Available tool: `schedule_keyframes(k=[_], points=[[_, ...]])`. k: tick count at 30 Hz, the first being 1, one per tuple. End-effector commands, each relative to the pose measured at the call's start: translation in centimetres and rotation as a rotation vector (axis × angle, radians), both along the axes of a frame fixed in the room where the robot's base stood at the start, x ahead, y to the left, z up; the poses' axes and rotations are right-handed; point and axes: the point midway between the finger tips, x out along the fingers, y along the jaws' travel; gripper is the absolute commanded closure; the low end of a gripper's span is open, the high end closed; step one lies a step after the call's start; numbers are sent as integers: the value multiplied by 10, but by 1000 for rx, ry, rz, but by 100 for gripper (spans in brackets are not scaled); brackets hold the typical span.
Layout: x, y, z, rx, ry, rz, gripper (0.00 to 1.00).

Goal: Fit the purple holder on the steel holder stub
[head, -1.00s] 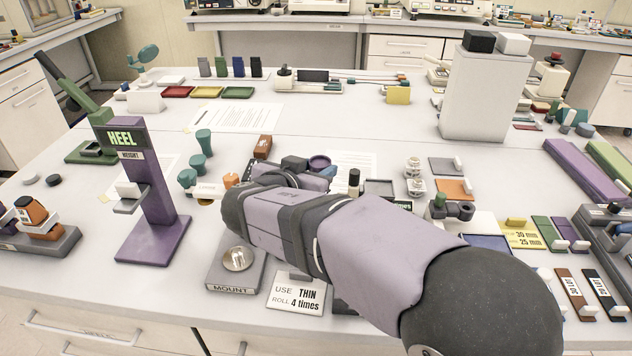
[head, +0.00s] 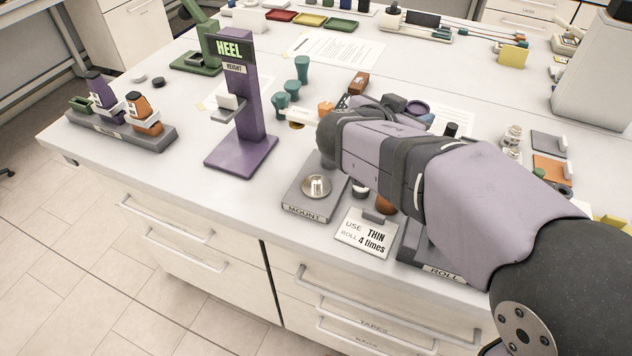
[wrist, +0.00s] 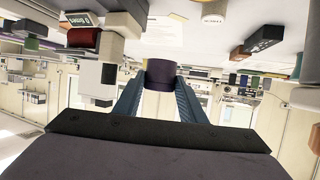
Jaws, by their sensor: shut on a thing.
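The purple holder (wrist: 161,72) shows in the wrist view as a dark purple round piece between the two blue-grey fingers of my gripper (wrist: 161,86). The gripper is shut on it. In the head view my arm hides most of the gripper; a purple ring (head: 417,113) shows just beyond the arm, and I cannot tell if it is the held piece. The steel holder stub (head: 316,184) is a round, shiny piece on the grey block marked MOUNT (head: 302,209). It stands bare, in front of my wrist. The holder is apart from it.
The purple HEEL HEIGHT stand (head: 246,110) is left of the mount. A rack (head: 130,135) with a purple and an orange piece is at far left. A THIN sign (head: 365,235) and a ROLL block (head: 440,268) are to the right. The front-left table top is clear.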

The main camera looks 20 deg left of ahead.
Motion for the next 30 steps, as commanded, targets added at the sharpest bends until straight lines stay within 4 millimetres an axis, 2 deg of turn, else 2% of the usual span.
schedule_keyframes(k=[11, 17, 23, 27, 30], points=[[-1, 3, 4, 1, -2, -2, 88], [-13, 28, 25, 2, -2, -16, 88], [-47, 77, 63, 3, -2, -52, 88], [-85, 113, 87, 2, -1, -83, 88], [-114, 135, 99, 0, 0, -99, 88]])
